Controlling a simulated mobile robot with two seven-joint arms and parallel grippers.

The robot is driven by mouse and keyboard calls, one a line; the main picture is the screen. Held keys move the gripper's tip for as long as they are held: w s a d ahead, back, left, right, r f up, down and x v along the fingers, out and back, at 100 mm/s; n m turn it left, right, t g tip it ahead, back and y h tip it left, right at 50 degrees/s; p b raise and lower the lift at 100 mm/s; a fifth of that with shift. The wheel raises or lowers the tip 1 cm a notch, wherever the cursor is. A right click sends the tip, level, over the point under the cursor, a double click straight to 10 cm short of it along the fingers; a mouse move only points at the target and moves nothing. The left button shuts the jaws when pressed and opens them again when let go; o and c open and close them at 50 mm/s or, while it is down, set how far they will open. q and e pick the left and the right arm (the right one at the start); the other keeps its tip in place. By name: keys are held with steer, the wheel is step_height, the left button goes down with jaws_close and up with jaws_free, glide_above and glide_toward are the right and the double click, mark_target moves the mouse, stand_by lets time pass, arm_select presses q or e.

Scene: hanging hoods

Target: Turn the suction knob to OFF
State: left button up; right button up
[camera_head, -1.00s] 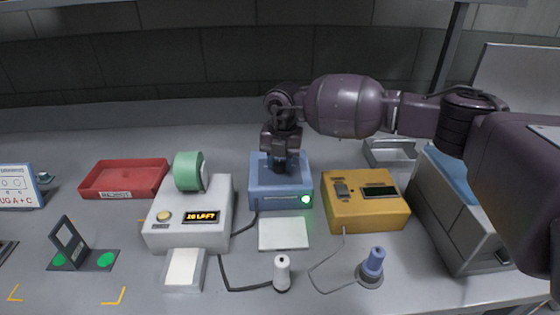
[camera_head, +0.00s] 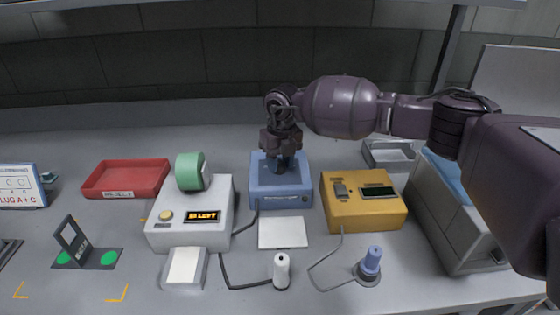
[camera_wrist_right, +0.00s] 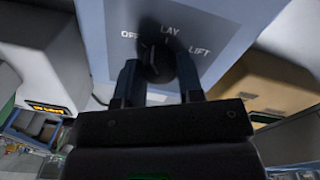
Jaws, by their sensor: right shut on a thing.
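The blue suction box (camera_head: 265,196) stands in the middle of the bench, and its front lamp is dark. In the right wrist view its top (camera_wrist_right: 222,22) carries the labels OFF, LAY and LIFT around a dark round knob (camera_wrist_right: 155,68). A light mark shows on the knob's upper part, but I cannot tell exactly which label it points at. My right gripper (camera_head: 283,168) reaches down onto the box from above; in the wrist view its two fingers (camera_wrist_right: 160,82) straddle the knob and are shut on it. In the head view the gripper hides the knob. My left gripper is out of view.
A white dispenser (camera_head: 215,232) with a green roll stands left of the box, a yellow box (camera_head: 365,214) right of it. A red tray (camera_head: 103,184) is farther left.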

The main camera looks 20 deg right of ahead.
steer(key=n, duration=0.3)
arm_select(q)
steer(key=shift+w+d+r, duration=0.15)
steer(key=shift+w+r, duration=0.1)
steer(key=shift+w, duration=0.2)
arm_select(e)
steer(key=shift+n, duration=0.9)
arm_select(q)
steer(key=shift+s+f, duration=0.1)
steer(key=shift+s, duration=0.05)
arm_select(e)
steer(key=o, duration=0.9)
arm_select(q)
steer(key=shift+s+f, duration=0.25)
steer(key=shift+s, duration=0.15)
